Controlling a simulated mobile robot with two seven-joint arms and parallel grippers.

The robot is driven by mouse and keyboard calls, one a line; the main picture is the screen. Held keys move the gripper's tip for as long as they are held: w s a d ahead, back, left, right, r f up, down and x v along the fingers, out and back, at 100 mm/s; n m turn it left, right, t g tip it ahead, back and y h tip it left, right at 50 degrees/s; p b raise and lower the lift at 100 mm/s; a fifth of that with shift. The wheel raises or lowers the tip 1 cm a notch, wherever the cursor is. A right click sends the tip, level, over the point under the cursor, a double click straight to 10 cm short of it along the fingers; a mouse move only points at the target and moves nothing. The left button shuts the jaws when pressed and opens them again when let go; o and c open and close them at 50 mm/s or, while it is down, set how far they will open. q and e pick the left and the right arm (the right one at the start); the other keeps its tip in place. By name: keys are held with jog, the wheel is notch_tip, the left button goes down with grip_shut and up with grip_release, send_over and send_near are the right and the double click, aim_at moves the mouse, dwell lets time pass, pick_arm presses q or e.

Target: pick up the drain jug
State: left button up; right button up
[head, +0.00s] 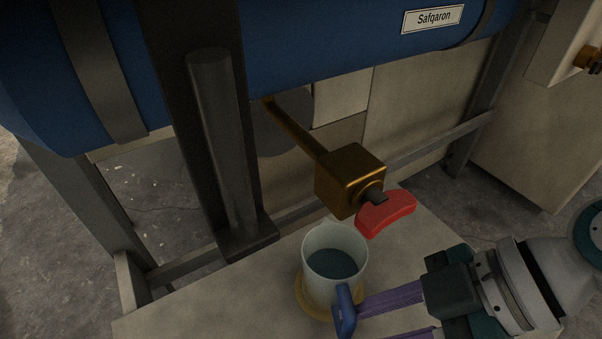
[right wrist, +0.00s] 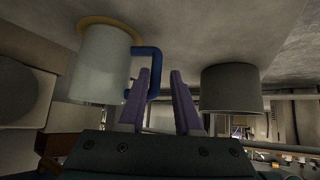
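The drain jug (head: 320,285) is a pale, translucent vessel with dark teal liquid inside and a blue handle (head: 344,312). It stands upright below the brass valve (head: 345,180). My right gripper (head: 362,316) reaches in from the right, its purple fingers open at the handle. In the right wrist view the jug (right wrist: 98,68) appears upside down, and the handle (right wrist: 153,75) shows close to the left finger, at the gap between the fingers (right wrist: 162,75). I cannot tell whether a finger touches it. My left gripper is not in view.
A red valve lever (head: 386,213) sticks out just above and right of the jug. A yellow ring (head: 306,299) lies under the jug on a pale slab (head: 420,235). A dark post (head: 222,150) and a blue tank (head: 300,40) stand behind. A grey cylinder (right wrist: 230,88) shows in the right wrist view.

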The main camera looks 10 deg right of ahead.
aim_at(340, 329)
jog(key=b+x, duration=0.2)
jog(key=x, duration=0.1)
jog(key=b+x, duration=0.1)
jog(key=x, duration=0.1)
jog(key=shift+w+d, duration=0.15)
jog(key=shift+w, duration=0.15)
jog(key=shift+a, duration=0.3)
jog(key=shift+d, duration=0.1)
jog(key=shift+c, duration=0.2)
grip_shut()
dwell(0.4)
